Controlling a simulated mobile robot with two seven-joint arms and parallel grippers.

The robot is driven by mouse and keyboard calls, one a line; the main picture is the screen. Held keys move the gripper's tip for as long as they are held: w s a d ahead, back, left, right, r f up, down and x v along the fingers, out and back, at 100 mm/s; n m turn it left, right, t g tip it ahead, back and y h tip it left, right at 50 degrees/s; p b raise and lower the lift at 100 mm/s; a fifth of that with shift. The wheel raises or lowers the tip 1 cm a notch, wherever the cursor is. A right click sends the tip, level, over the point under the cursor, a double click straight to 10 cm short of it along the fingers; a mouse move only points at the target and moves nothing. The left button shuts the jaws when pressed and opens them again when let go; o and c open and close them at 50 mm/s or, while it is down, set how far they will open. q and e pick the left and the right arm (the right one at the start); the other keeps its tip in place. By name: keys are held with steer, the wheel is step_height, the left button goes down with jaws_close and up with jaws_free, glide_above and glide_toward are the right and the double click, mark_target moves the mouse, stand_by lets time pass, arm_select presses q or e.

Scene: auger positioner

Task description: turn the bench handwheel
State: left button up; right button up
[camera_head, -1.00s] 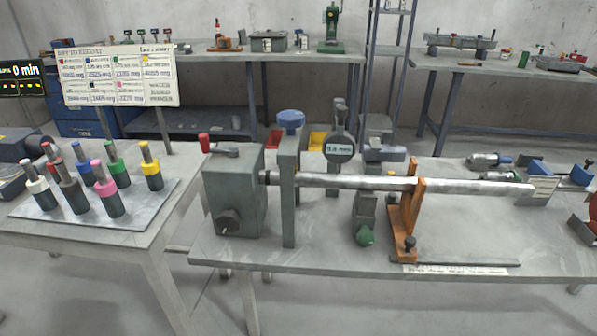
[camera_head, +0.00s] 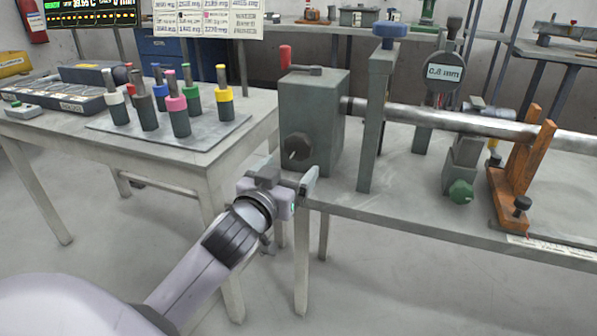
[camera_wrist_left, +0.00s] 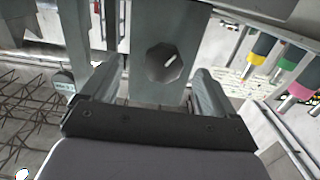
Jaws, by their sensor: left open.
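A dark, faceted handwheel (camera_head: 297,147) sits on the front face of the grey-green block (camera_head: 318,105) at the left end of the bench. In the left wrist view the handwheel (camera_wrist_left: 164,63) lies ahead, between the two finger lines, with a pale mark on its face. My left gripper (camera_head: 287,177) is open and empty, just in front of and below the handwheel. The fingers seem apart from it. My right gripper is not in view.
A red-tipped lever (camera_head: 285,57) tops the block. A long metal shaft (camera_head: 465,122) runs right through a post (camera_head: 371,130) and an orange support (camera_head: 520,170). Several colour-topped cylinders stand on a plate (camera_head: 190,140) on the left table (camera_head: 60,155).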

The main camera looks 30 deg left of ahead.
mark_target(296, 151)
arm_select(q)
steer(key=shift+w+a+r+n+y, duration=0.15)
steer(key=shift+a+r+n+y, duration=0.2)
steer(key=shift+r, duration=0.25)
steer(key=shift+w+a, duration=0.1)
steer(key=shift+w, duration=0.2)
steer(key=shift+b+x, duration=0.5)
steer(key=shift+x, duration=2.7)
steer(key=shift+r, duration=0.1)
steer(key=c, duration=1)
steer(key=shift+r+p, duration=0.1)
steer(key=shift+p, duration=0.45)
steer(key=shift+m, duration=0.55)
steer(key=o, duration=1)
